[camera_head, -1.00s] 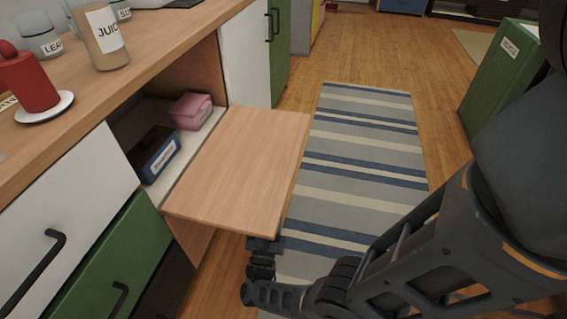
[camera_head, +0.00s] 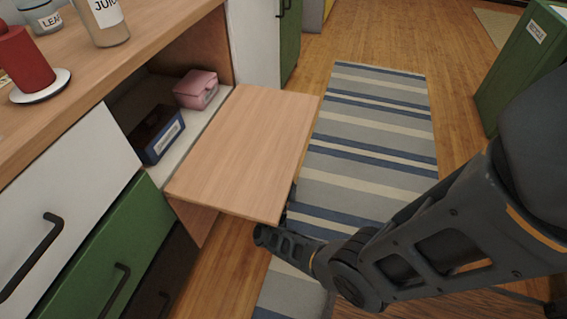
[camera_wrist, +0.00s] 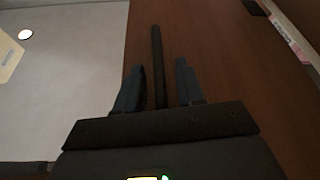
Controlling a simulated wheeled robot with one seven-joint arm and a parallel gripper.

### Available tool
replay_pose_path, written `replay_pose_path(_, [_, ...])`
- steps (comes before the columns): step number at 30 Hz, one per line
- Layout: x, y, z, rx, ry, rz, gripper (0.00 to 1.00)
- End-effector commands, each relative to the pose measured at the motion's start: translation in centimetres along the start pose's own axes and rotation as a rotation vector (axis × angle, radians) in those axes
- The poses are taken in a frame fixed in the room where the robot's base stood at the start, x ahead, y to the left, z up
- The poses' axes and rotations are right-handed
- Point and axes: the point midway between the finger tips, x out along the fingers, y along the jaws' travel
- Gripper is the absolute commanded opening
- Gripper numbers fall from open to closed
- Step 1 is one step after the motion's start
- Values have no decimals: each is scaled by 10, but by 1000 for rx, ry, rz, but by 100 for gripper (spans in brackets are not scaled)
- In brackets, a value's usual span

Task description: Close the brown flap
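The brown flap (camera_head: 245,150) hangs open and level from the counter front, in the middle of the head view. In the wrist view its darker face (camera_wrist: 225,75) fills the right side, with a long dark bar handle (camera_wrist: 157,50) on it. My gripper (camera_wrist: 160,78) is open, with one finger on each side of the bar in that view. Gaps show between the bar and both fingers; I cannot tell how deep the bar sits between them. In the head view the flap hides most of my gripper below its near right corner.
Inside the open compartment are a blue box (camera_head: 158,138) and a pink box (camera_head: 196,89). White (camera_head: 68,190) and green (camera_head: 125,235) drawers with black handles are at left. A striped rug (camera_head: 372,130) covers floor to the right. A green bin (camera_head: 520,70) stands far right.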

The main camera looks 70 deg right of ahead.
Motion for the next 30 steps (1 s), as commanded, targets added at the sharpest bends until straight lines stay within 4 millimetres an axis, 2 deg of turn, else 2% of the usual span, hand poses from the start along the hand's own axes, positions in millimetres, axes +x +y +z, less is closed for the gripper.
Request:
replay_pose_path(7, [0,0,0,-1,0,0,37])
replay_pose_path(19, [0,0,0,0,0,-1,0])
replay_pose_path(30, [0,-1,0,0,0,-2,0])
